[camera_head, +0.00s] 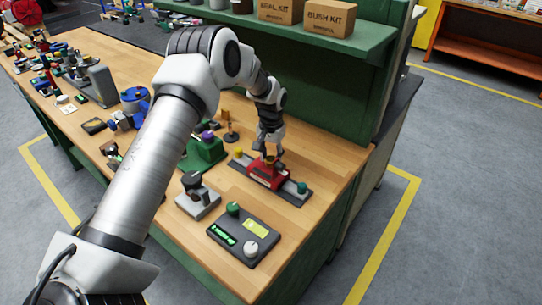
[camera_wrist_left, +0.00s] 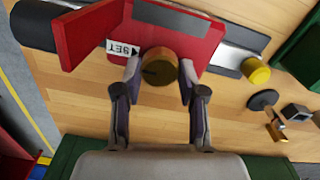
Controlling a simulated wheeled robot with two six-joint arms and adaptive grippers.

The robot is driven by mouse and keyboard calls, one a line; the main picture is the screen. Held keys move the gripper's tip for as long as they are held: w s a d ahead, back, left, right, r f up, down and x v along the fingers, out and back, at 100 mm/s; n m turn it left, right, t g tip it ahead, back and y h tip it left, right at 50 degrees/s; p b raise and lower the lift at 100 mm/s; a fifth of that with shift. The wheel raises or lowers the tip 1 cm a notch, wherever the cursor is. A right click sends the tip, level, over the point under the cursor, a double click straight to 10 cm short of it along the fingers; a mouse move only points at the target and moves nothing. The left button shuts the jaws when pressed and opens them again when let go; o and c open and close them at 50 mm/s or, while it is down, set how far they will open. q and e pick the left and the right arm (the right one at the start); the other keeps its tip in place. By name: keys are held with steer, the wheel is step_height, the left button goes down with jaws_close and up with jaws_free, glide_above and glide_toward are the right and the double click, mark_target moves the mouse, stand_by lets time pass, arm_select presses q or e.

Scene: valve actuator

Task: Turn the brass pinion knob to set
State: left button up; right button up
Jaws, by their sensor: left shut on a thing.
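The brass pinion knob (camera_wrist_left: 159,68) sits on the red valve actuator body (camera_wrist_left: 190,30) in the left wrist view. A white label reading SET (camera_wrist_left: 122,49), with a dark arrow mark, is on the red body just left of the knob. My left gripper (camera_wrist_left: 159,80) is shut on the knob, one finger on each side of it. In the head view my left gripper (camera_head: 266,150) reaches down over the red actuator (camera_head: 268,174), which stands on a dark base. The fingers partly hide the knob there. My right gripper is in neither view.
A yellow cap (camera_head: 238,152) and a green cap (camera_head: 302,188) stand at the base's ends. A green block (camera_head: 203,152), a grey fixture (camera_head: 198,196) and a dark control panel (camera_head: 243,234) stand nearby on the wooden bench. A green shelf (camera_head: 300,35) with boxes rises behind.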

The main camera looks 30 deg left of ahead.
mark_target(271, 158)
arm_select(q)
steer(key=shift+f, duration=0.1)
steer(key=o, duration=1.1)
steer(key=shift+o, duration=0.2)
step_height(271, 158, up, 12)
steer(key=shift+f, duration=0.1)
